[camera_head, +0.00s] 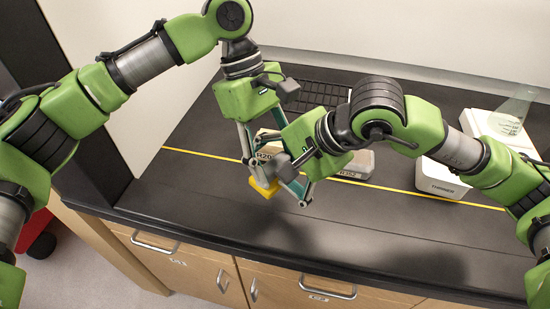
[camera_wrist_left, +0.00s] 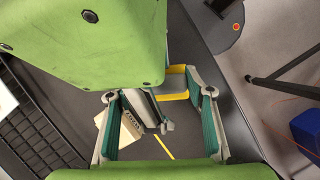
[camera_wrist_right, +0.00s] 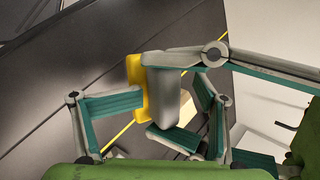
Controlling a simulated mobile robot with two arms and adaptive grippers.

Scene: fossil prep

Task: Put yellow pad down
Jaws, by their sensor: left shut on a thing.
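The yellow pad (camera_head: 263,187) is at the fingertips of my left gripper (camera_head: 262,172), low over the dark bench near its front. My left gripper is shut on it; the fingers partly hide it. In the right wrist view the pad (camera_wrist_right: 134,88) stands beside a grey fingertip. My right gripper (camera_head: 292,178) is close beside the left one, its fingers apart. I cannot tell whether the pad touches the bench.
A cream block marked R20 (camera_head: 267,151) lies behind the grippers. A grey tray (camera_head: 357,165) and a white device (camera_head: 441,181) stand to the right. A black rack (camera_head: 322,94) and a glass flask (camera_head: 511,112) stand farther back. The front middle of the bench is clear.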

